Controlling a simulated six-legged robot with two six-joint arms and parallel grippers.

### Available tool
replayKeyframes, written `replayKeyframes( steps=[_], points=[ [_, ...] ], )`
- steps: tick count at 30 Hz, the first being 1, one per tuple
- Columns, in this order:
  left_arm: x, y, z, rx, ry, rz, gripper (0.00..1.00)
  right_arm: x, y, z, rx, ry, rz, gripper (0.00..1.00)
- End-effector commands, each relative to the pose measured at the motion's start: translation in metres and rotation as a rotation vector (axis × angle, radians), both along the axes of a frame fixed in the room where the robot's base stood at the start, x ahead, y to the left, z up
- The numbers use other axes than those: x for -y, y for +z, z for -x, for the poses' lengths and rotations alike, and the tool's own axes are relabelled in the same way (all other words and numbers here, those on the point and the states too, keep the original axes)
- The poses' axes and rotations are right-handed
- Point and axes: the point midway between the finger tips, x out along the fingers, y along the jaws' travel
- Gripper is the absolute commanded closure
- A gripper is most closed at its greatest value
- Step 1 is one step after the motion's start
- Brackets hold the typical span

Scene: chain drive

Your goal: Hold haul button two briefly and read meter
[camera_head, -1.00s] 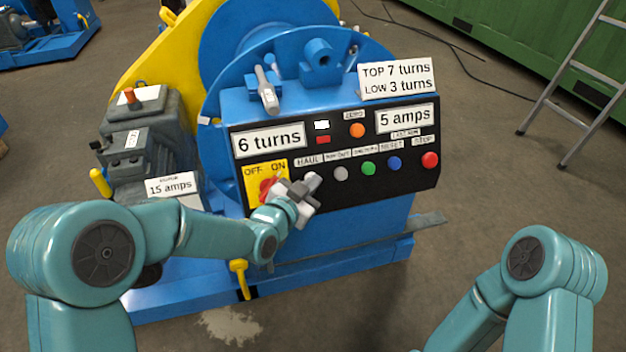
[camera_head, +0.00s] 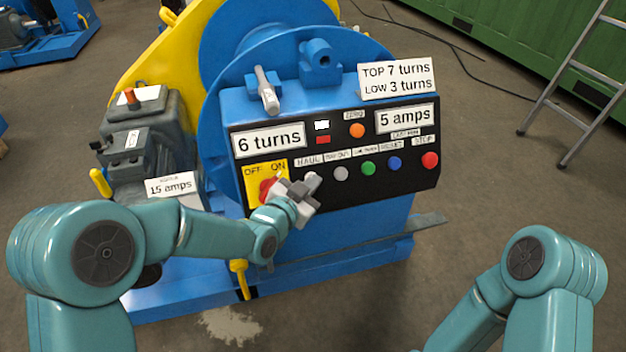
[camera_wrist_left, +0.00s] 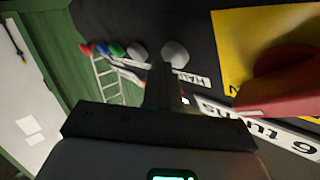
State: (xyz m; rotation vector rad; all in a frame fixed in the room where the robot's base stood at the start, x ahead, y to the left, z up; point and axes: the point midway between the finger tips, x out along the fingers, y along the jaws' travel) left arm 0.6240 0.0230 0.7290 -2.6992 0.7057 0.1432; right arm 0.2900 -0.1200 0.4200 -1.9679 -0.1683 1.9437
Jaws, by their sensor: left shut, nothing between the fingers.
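The black control panel (camera_head: 435,178) is on the front of the blue machine. The pale HAUL button (camera_head: 312,177) sits under its label, and it also shows in the left wrist view (camera_wrist_left: 174,53). The 5 amps display (camera_head: 406,118) is at the upper right of the panel. The 6 turns display (camera_head: 269,140) is at the upper left. My left gripper (camera_head: 309,190) is shut and empty, close in front of the HAUL button. I cannot tell whether it touches. My right gripper is out of view; only my right arm shows.
A red OFF/ON switch (camera_head: 267,189) on a yellow plate is just left of my left gripper. Grey (camera_head: 341,173), green (camera_head: 368,168), blue (camera_head: 394,163) and red STOP (camera_head: 430,160) buttons continue to the right. A 15 amps sign (camera_head: 171,185) is by the motor.

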Motion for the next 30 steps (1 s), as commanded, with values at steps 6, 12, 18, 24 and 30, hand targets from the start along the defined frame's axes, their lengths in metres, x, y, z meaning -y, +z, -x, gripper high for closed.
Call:
replayKeyframes(
  steps=[6,12,18,24,30],
  points=[
    [0.000,0.000,0.000,-0.001,0.001,0.000,1.00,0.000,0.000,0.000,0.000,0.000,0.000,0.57],
    [0.001,0.002,0.005,0.000,0.000,0.000,1.00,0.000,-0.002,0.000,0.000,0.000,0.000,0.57],
    [0.005,0.007,0.014,0.000,0.000,0.001,1.00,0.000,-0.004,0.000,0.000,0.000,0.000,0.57],
    [0.005,0.008,0.016,0.000,0.000,0.000,1.00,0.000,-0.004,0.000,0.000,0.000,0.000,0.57],
    [0.006,0.010,0.018,0.001,0.000,0.000,1.00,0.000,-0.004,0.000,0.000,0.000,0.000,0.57]
  ],
)
